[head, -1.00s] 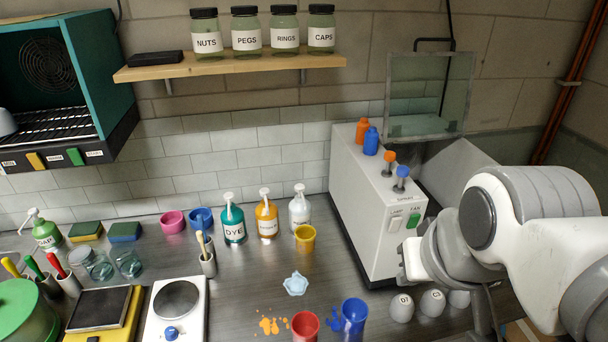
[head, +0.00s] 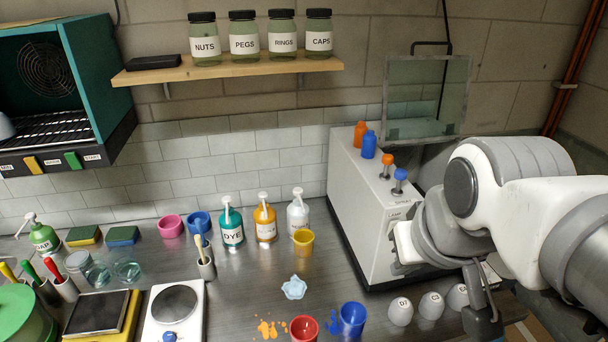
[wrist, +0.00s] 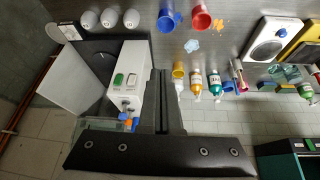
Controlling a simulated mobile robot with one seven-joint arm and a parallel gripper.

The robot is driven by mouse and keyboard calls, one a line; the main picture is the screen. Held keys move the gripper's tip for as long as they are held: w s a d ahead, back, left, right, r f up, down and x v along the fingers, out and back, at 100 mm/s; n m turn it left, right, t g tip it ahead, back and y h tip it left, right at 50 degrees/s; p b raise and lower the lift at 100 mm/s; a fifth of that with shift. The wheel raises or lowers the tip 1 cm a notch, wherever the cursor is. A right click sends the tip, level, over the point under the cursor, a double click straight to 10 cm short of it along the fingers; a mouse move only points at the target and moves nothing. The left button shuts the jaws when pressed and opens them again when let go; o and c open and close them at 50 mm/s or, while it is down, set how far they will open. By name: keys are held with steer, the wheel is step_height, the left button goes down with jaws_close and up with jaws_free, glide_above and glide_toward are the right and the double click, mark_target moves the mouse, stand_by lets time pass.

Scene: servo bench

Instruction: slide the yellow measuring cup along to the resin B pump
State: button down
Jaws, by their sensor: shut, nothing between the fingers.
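The yellow measuring cup (head: 303,243) stands on the steel bench just in front of the clear-white pump bottle (head: 298,214). It also shows in the wrist view (wrist: 178,69). Left of the white pump are an orange pump bottle (head: 265,222) and a teal pump bottle marked DYE (head: 232,226). The labels on the orange and white pumps are too small to read, so I cannot tell which is resin B. My gripper (wrist: 163,75) is shut and empty, apart from the cup; its fingertips cannot be made out in the head view.
A white box machine (head: 365,215) stands right of the pumps. A pink cup (head: 171,226) and blue cup (head: 199,222) stand left of them. A pale blue splat (head: 293,287), red cup (head: 304,328) and blue cup (head: 352,318) lie nearer. Several grey egg-shaped pieces (head: 401,312) sit right.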

steer(key=w+a+r+n+g+b, duration=0.1)
steer(key=w+a+n, duration=0.25)
steer(key=w, duration=0.35)
steer(key=w+a+r+n+g, duration=0.1)
steer(key=w+a+n, duration=0.25)
steer(key=w, duration=0.45)
steer(key=w+a+f+n+g+b, duration=0.1)
steer(key=w+a+f+n, duration=0.35)
steer(key=w+a, duration=0.55)
steer(key=w+a+f+n+g+h+b, duration=0.1)
steer(key=w+a+f+n, duration=0.3)
steer(key=a+f, duration=0.7)
steer(key=w+a+f+n+g+h+b, duration=0.1)
steer(key=w+a+f+n, duration=0.45)
steer(key=f, duration=1.05)
steer(key=m+p, duration=0.1)
steer(key=p, duration=0.3)
glide_toward(310, 235)
steer(key=s+d+f, duration=0.1)
steer(key=s+f, duration=0.3)
steer(key=shift+w+d+f+p, duration=0.15)
steer(key=shift+w+d+p, duration=0.05)
steer(key=shift+d+p, duration=0.2)
steer(key=shift+a+f+b, duration=0.1)
steer(key=shift+f+b, duration=0.25)
steer(key=shift+f, duration=0.3)
